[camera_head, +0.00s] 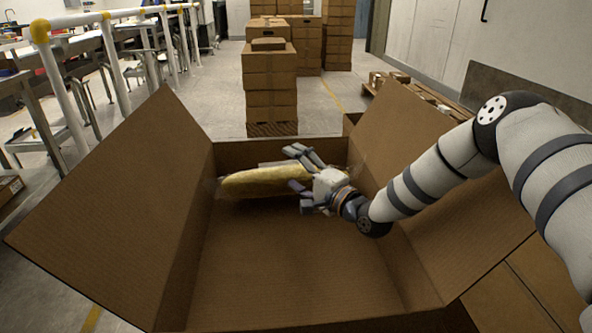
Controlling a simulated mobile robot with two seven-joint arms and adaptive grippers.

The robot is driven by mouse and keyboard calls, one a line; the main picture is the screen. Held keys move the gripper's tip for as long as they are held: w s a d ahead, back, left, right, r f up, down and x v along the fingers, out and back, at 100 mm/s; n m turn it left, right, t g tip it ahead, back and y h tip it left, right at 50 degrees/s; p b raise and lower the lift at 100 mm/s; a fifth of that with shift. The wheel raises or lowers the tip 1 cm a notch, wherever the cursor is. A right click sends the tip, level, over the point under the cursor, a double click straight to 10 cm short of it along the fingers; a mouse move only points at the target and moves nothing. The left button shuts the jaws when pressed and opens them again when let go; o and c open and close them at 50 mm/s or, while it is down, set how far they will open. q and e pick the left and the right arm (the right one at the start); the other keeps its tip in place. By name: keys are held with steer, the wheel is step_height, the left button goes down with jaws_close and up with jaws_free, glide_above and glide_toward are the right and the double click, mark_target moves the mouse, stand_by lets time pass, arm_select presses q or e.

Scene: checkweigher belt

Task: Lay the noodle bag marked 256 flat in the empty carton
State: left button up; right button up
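The noodle bag (262,182), yellowish with clear crimped ends, is inside the open brown carton (290,270), close to its far wall. It lies lengthwise from left to right; no number can be read on it. My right gripper (301,172) reaches into the carton from the right, at the right end of the bag. Its fingers are spread wide, one above and one below that end, and partly hide it. Whether they touch the bag cannot be told. My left gripper is out of view.
The carton's left flap (115,205) and right flap (455,195) stand spread outward. The carton's near floor is bare. Stacked boxes (270,85) stand behind it, and a white railing (72,90) runs along the left.

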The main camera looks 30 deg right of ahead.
step_height(320, 180, up, 10)
stand_by(0.7)
